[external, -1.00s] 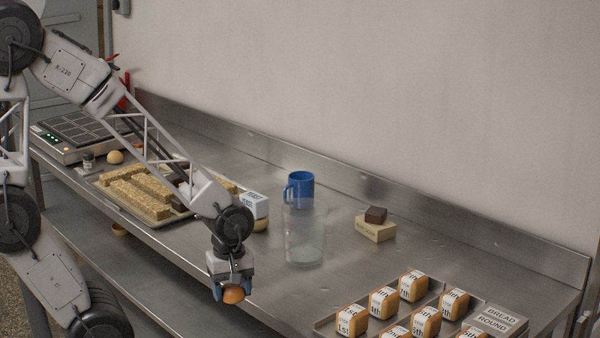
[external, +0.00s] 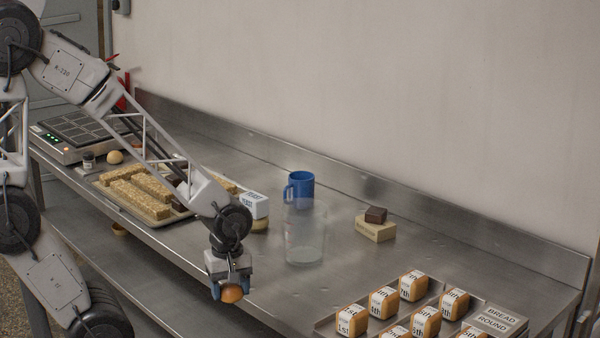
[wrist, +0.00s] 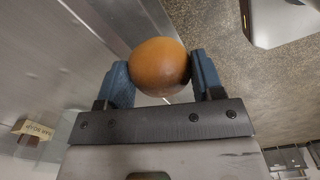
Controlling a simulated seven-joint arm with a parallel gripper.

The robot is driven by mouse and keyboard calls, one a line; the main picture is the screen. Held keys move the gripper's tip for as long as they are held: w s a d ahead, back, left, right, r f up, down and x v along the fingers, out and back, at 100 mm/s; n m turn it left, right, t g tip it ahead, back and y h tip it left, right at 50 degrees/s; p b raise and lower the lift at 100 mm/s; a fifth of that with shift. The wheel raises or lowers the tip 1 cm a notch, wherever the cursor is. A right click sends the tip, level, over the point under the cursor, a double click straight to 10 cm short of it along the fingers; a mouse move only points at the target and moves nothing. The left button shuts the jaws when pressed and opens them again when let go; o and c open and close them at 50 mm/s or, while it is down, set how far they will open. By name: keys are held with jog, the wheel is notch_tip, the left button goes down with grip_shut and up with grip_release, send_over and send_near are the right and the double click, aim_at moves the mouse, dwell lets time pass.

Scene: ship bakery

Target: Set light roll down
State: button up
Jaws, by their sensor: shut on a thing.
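A round orange-brown roll (external: 232,294) is between the fingers of my gripper (external: 230,289), near the front edge of the steel bench. In the wrist view my gripper (wrist: 160,80) has its two blue fingers closed on either side of the roll (wrist: 160,66). The wrist view shows the bench edge and the speckled floor beyond the roll. I cannot tell how high the roll is over the bench edge. Another, paler roll (external: 115,157) sits at the far left, near the scale.
A clear jug (external: 305,240) and a blue mug (external: 300,187) stand mid-bench. A tray of labelled loaves (external: 384,303) is at the front right. A tray of oat bars (external: 140,190) lies at left. A dark block sits on a pale box (external: 376,231).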

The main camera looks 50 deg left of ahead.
jog(key=shift+w+a, duration=0.2)
jog(key=shift+a, duration=0.35)
jog(key=w+a, duration=0.1)
jog(key=a, duration=1.7)
jog(key=shift+w+r, duration=0.15)
jog(key=shift+w, duration=0.2)
jog(key=shift+w, duration=0.1)
jog(key=w+a, duration=0.1)
jog(key=w, duration=0.4)
jog(key=w+a+f, duration=0.1)
jog(key=w+a, duration=0.1)
jog(key=w, duration=0.3)
jog(key=w+a, duration=0.1)
jog(key=w, duration=0.4)
jog(key=shift+a+f, duration=0.25)
jog(key=shift+a, duration=0.1)
jog(key=shift+f, duration=1.75)
jog(key=shift+f, duration=0.1)
